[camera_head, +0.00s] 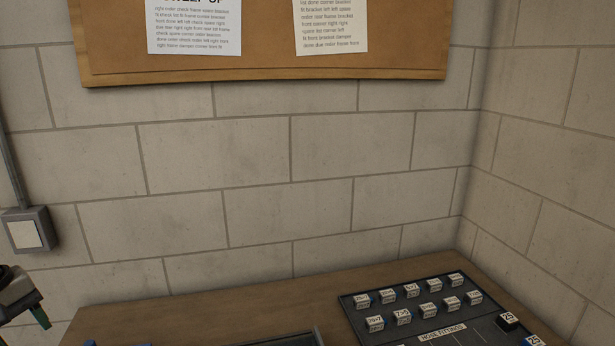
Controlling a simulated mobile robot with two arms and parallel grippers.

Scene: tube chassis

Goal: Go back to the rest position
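Part of my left gripper (22,300) shows at the lower left edge, dark and grey, in front of the wall and left of the wooden bench top (190,305). Most of the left arm is outside the picture. My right gripper is not in view.
A dark board labelled "HOSE FITTINGS" (442,334), with several small labelled blocks (388,297), lies on the bench at right. A dark tray edge (285,340) shows at bottom centre. Block walls meet at right. A noticeboard (265,75) and switch box (28,231) are on the wall.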

